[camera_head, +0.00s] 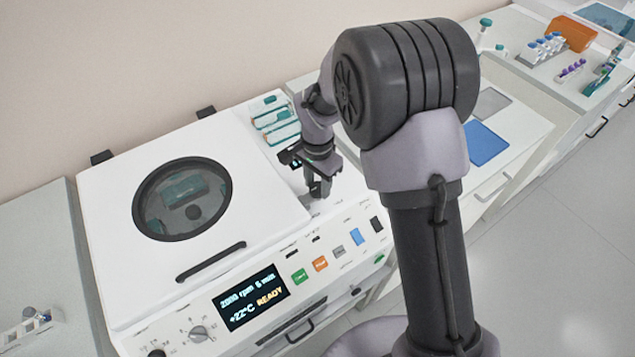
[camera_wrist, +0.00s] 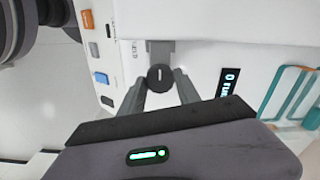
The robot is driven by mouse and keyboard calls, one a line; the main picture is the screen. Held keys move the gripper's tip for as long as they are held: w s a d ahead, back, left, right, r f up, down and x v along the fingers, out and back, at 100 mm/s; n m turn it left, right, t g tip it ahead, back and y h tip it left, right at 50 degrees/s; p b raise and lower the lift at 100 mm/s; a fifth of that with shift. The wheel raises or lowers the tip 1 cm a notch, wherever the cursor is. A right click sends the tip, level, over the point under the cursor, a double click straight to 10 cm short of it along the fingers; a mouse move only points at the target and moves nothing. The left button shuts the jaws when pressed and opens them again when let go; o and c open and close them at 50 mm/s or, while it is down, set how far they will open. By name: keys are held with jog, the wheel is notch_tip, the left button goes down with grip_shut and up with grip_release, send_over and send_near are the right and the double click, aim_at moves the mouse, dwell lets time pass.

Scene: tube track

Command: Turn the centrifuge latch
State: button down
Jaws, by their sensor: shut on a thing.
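The centrifuge (camera_head: 110,235) is a white machine with a shut lid that has a round dark window (camera_head: 182,198) and a black handle (camera_head: 210,262). Its display (camera_head: 250,298) reads READY. My gripper (camera_head: 318,190) points down at the top, right of the lid. In the wrist view, the latch (camera_wrist: 161,78) is a dark round knob with a short pale mark across its face and a grey block behind it. My gripper (camera_wrist: 160,86) is shut on this knob, one finger on each side. In the head view, my gripper covers the latch.
Coloured buttons (camera_head: 320,264) line the front panel. A teal-edged rack (camera_head: 275,120) stands behind my gripper. A blue mat (camera_head: 486,143) and an orange box (camera_head: 571,33) with tube racks lie on the right benches. A small rack (camera_head: 28,325) is at lower left.

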jog(key=n+p, duration=0.1)
jog(key=n, duration=0.4)
jog(key=shift+r, duration=0.1)
jog(key=n+p, duration=0.1)
jog(key=n, duration=0.3)
jog(key=n+p, duration=0.1)
jog(key=n, duration=0.3)
jog(key=shift+n, duration=0.4)
jog(key=shift+n+p, duration=0.6)
jog(key=shift+n, duration=1.3)
jog(key=c, duration=0.9)
grip_release()
jog(key=shift+o, duration=0.2)
